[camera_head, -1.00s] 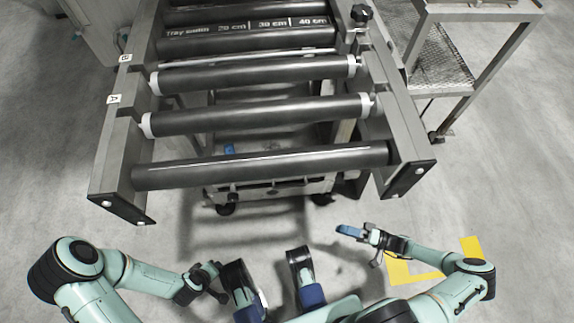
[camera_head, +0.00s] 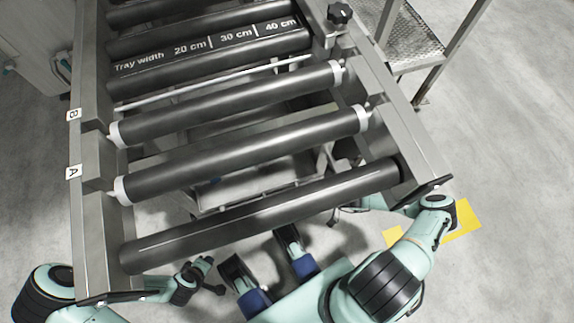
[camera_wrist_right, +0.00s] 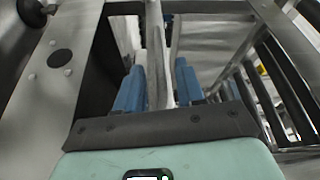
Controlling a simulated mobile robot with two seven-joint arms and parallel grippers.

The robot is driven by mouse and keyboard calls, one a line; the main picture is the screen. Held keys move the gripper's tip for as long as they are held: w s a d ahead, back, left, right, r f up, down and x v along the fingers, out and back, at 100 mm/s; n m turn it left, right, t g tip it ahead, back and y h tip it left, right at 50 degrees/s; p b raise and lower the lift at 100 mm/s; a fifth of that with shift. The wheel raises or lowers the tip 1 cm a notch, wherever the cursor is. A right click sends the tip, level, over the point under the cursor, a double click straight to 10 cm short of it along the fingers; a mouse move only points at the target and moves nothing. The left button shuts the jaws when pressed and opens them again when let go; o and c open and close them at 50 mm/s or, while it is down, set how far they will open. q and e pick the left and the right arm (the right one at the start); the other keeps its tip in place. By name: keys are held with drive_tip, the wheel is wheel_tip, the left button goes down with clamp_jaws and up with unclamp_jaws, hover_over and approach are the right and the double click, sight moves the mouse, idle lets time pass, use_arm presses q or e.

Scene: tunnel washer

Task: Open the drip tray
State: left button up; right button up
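A pale grey, tray-like body (camera_head: 205,200) shows in part through the gaps between the rollers in the head view. It may be the drip tray; the rollers hide most of it. My right arm reaches in at the right end of the nearest roller, and its gripper is largely hidden there. In the right wrist view my right gripper (camera_wrist_right: 158,92) has its blue fingers apart, with a pale metal bar (camera_wrist_right: 156,40) between them. I cannot tell whether they touch it. My left gripper (camera_head: 208,278) is in front of the conveyor, small and dark, apparently empty.
The roller conveyor (camera_head: 240,158) with side rails stands directly in front, its near rail ends close to my arms. A metal rack (camera_head: 410,45) stands at the back right. Yellow floor marking (camera_head: 462,222) lies at right. Floor is clear to the right.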

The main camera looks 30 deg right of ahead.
drive_tip(key=shift+x, duration=2.05)
clamp_jaws()
